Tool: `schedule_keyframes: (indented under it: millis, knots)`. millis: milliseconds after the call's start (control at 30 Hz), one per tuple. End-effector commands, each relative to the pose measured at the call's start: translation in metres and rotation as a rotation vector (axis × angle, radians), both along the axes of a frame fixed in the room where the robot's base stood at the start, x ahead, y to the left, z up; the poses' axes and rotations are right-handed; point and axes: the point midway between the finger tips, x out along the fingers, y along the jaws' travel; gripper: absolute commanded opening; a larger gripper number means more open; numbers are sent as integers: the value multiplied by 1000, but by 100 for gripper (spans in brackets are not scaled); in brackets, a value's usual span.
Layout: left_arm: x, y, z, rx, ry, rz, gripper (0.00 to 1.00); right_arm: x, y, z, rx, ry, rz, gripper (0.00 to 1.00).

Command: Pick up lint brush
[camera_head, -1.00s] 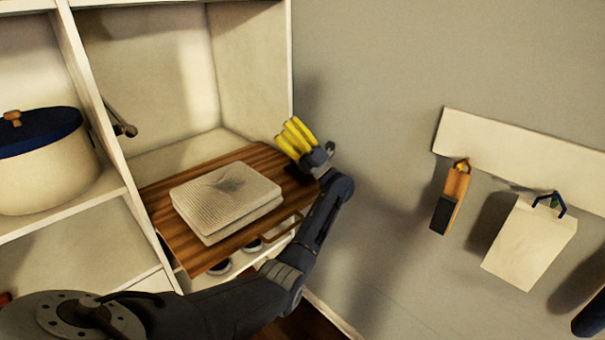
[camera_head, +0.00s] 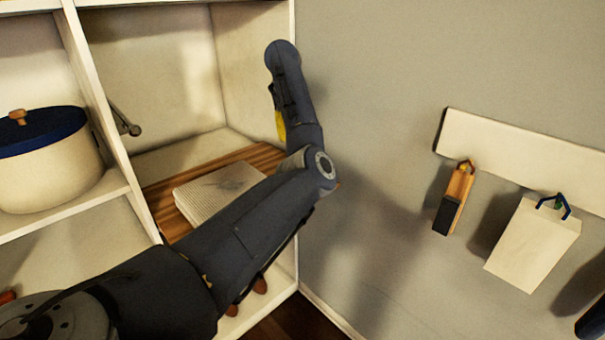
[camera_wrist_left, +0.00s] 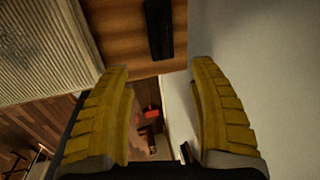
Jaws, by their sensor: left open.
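A wooden piece with a dark pad at its lower end, which looks like a lint brush (camera_head: 453,200), hangs from a hook on the wall at the right. In the left wrist view, a dark bar-shaped object (camera_wrist_left: 158,28) lies on the wooden board; I cannot tell what it is. My left gripper (camera_wrist_left: 160,67) is open and empty, with its yellow fingers pointing toward the board's edge near that dark object. In the head view one yellow finger (camera_head: 280,126) shows behind my arm, above the board's right side and well left of the wall hooks.
A folded light cloth (camera_head: 217,192) lies on the wooden board (camera_head: 258,155) in the shelf. A white pot with a blue lid (camera_head: 42,130) stands on the left shelf. A white bag-like item (camera_head: 530,245) hangs beside the brush. The wall between shelf and hooks is clear.

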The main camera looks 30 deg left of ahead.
Motion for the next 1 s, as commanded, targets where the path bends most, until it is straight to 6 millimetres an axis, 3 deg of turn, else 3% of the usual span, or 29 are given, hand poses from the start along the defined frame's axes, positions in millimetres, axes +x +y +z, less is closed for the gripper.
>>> schedule_keyframes:
  millis: [367,667,1000]
  knots:
    - [8,-1,-48,0,4,1,60,0,0,0,0,0,0,44]
    - [12,-1,-64,3,0,4,60,0,0,0,0,0,0,44]
    - [18,-5,-98,-2,4,-1,60,0,0,0,0,0,0,44]
